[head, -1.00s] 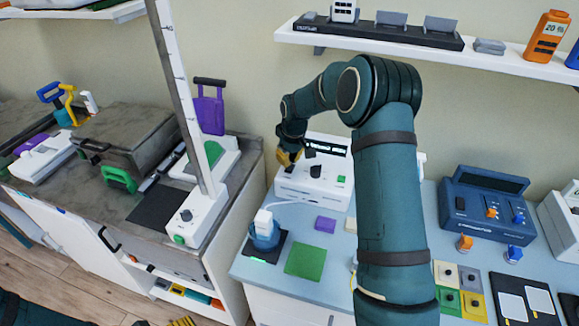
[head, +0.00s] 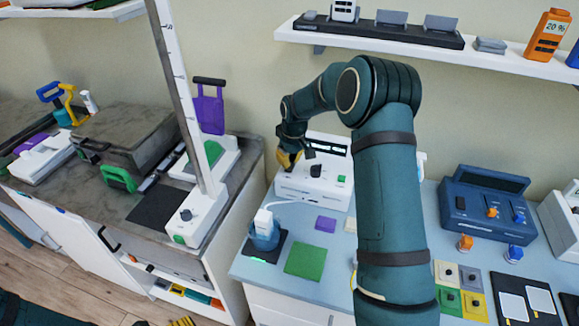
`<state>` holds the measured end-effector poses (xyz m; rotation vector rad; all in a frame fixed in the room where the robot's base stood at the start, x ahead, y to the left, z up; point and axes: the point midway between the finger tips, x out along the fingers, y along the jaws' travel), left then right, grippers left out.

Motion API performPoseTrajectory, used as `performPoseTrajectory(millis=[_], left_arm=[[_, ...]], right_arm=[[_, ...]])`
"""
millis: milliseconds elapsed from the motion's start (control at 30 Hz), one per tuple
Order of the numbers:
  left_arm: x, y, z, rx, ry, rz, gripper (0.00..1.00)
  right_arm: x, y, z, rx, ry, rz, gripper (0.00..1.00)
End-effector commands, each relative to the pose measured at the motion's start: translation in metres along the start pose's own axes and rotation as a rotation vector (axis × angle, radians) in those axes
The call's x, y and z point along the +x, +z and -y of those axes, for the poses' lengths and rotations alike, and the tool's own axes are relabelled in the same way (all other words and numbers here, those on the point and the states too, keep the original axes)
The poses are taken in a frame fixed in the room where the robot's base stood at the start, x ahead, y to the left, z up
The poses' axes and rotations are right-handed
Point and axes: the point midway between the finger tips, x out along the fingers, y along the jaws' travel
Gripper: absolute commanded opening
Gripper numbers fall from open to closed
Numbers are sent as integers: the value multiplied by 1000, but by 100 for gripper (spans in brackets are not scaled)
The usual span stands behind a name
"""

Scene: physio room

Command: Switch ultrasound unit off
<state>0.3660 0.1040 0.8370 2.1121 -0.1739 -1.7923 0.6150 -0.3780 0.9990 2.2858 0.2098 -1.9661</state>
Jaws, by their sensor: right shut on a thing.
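The ultrasound unit, taken to be the white box (head: 310,188), stands against the wall on the pale blue table. It has a dark display (head: 328,147) with pale lit marks, a black knob (head: 316,171) and a green button (head: 341,179). My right gripper (head: 288,161) reaches down at the left part of its front panel, left of the black knob. Its yellow fingers are shut on a small part there, which they hide. Yellow fingertips, apparently of my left gripper (head: 183,321), show at the bottom edge, mostly cut off and far from the unit.
A blue device (head: 485,205) stands at right. A shelf (head: 420,51) hangs above. A white measuring column (head: 183,90) stands at left.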

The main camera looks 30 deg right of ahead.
Motion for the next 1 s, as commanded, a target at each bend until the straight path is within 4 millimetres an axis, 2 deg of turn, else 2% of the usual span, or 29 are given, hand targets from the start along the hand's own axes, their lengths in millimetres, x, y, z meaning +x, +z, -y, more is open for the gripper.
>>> performPoseTrajectory(millis=[1000], left_arm=[[9,1,3,0,0,0,100]], right_arm=[[14,2,0,0,0,0,0]])
